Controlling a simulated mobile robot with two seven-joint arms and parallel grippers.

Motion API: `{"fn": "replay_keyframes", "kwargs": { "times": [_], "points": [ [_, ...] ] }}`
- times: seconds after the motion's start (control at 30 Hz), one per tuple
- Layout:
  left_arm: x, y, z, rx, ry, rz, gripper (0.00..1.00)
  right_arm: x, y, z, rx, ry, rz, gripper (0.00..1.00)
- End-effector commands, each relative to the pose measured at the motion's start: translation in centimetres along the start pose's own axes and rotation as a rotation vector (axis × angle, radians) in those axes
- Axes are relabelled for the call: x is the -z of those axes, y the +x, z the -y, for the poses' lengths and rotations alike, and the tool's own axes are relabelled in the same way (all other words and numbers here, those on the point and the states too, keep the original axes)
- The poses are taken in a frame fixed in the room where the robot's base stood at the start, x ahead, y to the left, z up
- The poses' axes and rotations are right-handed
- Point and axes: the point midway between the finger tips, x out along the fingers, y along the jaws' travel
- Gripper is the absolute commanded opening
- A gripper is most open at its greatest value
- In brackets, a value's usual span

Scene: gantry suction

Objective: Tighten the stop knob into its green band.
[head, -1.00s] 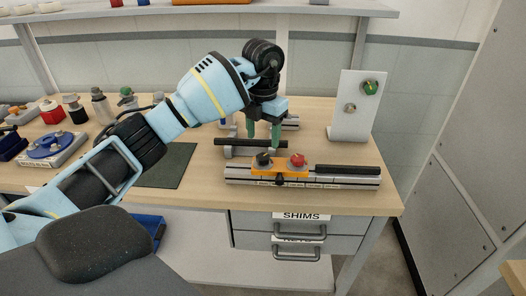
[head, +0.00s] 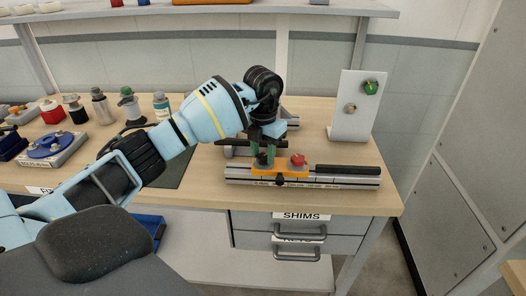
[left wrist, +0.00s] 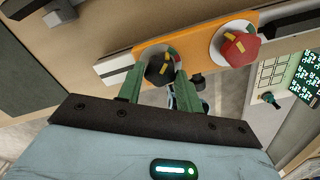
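A black knob (left wrist: 159,69) with a yellow pointer mark sits on the orange carriage (left wrist: 196,44) of a rail stop. My left gripper (head: 262,158) comes down from above, with one green finger on each side of the black knob. The fingers appear closed against it, and they hide parts of it and of the band. A red knob (head: 298,160) with a yellow mark stands beside it on the right, untouched. My right gripper is out of view.
The carriage sits on a metal rail (head: 240,175) with a black bar (head: 347,169) at its right. A white stand (head: 350,115) with a green knob is behind right. Several bottles and a blue round fixture (head: 50,144) are at left.

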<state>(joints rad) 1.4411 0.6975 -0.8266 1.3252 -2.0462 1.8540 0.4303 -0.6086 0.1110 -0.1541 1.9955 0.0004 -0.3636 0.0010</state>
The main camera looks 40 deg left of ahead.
Motion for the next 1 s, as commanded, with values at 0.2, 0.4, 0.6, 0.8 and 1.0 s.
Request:
{"fn": "replay_keyframes", "kwargs": {
  "times": [0.2,0.4,0.6,0.8,1.0],
  "points": [
    [0.0,-0.1,0.0,-0.001,0.006,0.0,0.13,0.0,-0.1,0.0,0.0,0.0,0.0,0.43],
    [0.0,-0.3,0.0,-0.001,0.12,0.003,0.13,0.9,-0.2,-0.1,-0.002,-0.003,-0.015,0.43],
    [0.0,-0.1,0.0,0.0,0.192,0.0,0.13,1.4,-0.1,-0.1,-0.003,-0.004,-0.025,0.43],
    [0.0,0.0,0.0,0.001,0.192,0.0,0.13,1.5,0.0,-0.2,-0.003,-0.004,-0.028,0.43],
    [0.0,0.0,0.0,0.0,0.191,0.0,0.55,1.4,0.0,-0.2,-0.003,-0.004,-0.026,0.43]
  ]
}}
